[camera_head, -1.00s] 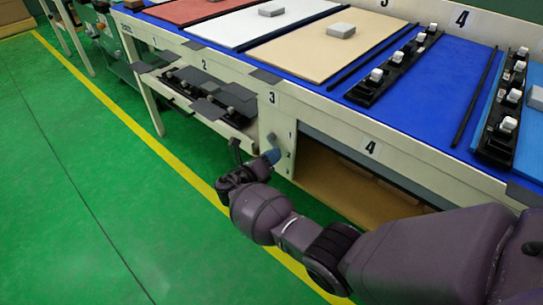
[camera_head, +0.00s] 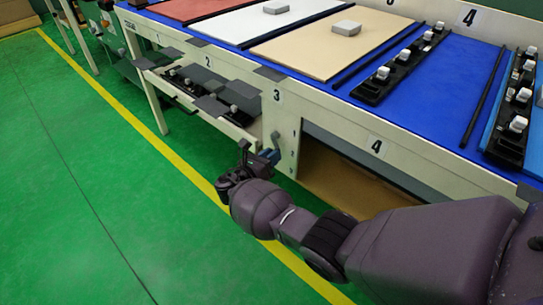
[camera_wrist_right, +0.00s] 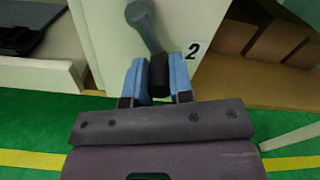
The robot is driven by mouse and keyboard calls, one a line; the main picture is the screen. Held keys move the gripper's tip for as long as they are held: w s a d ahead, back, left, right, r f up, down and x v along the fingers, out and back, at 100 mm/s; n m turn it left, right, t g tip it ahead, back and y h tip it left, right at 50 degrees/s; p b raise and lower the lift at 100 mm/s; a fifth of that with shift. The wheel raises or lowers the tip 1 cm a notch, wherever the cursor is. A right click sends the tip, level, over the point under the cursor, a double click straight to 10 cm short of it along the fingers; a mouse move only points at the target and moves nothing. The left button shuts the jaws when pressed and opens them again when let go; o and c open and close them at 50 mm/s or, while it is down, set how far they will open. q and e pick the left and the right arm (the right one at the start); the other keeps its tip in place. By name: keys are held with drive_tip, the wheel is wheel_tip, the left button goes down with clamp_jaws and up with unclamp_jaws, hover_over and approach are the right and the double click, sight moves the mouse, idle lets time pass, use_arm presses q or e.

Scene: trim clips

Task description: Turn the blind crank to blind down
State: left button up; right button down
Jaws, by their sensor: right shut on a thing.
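The blind crank is on the narrow panel beside the open bay. In the right wrist view its grey arm (camera_wrist_right: 146,28) slants from a round hub at the top down to a dark knob (camera_wrist_right: 159,74). My right gripper (camera_wrist_right: 159,84) has its two blue fingers on either side of that knob and is shut on it. My left gripper is not in view.
The bay (camera_head: 345,185) holds brown boxes, seen in the right wrist view (camera_wrist_right: 275,42). The blue-topped table (camera_head: 440,100) carries panels and black clip strips. A lower shelf (camera_head: 215,110) with dark parts is to the left. Green floor (camera_head: 90,190) is clear.

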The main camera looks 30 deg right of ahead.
drive_tip(key=c, duration=1)
unclamp_jaws()
drive_tip(key=p+v, duration=0.1)
drive_tip(key=v, duration=0.9)
drive_tip(key=shift+s+a, duration=0.15)
drive_tip(key=shift+a, duration=0.25)
